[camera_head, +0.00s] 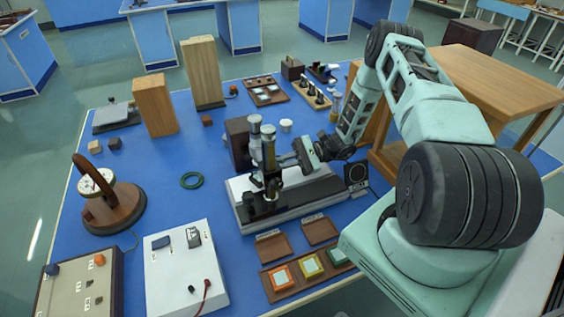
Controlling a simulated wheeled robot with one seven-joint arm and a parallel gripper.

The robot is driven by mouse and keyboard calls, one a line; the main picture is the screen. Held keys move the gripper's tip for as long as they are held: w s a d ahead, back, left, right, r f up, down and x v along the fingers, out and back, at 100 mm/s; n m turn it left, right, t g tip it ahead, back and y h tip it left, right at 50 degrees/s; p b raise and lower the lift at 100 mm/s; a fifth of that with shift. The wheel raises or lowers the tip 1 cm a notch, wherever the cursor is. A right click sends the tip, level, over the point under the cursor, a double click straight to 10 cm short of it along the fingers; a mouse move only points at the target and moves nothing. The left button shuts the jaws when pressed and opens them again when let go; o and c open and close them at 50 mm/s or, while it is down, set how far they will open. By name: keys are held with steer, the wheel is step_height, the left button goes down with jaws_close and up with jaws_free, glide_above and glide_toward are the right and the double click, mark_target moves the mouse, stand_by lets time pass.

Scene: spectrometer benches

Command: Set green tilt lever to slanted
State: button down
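I cannot make out a green tilt lever for certain. A low tray (268,286) at the front edge holds an orange-framed square (282,277), a yellow-framed square (310,264) and a green-framed square (338,256); whether these are levers or tiles is too small to tell. My gripper (293,159) is at the right side of the metal column instrument (262,150), above its grey base. The fingers are small and partly lost against the instrument, so their opening and any contact are unclear. The gripper is well behind the tray of coloured squares.
A white switch box (185,270) and a beige control box (80,285) stand front left. Tall wooden blocks (203,72) stand at the back.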

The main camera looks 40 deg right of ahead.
steer(key=shift+s+f+n+b, duration=0.15)
steer(key=shift+f+n+b, duration=0.25)
steer(key=shift+b, duration=0.45)
steer(key=shift+s+n+b, duration=0.25)
steer(key=shift+n+b, duration=0.55)
steer(key=shift+n, duration=0.2)
steer(key=shift+a+n, duration=0.1)
steer(key=shift+n, duration=0.2)
steer(key=shift+r, duration=0.1)
steer(key=c, duration=1.5)
jaws_free()
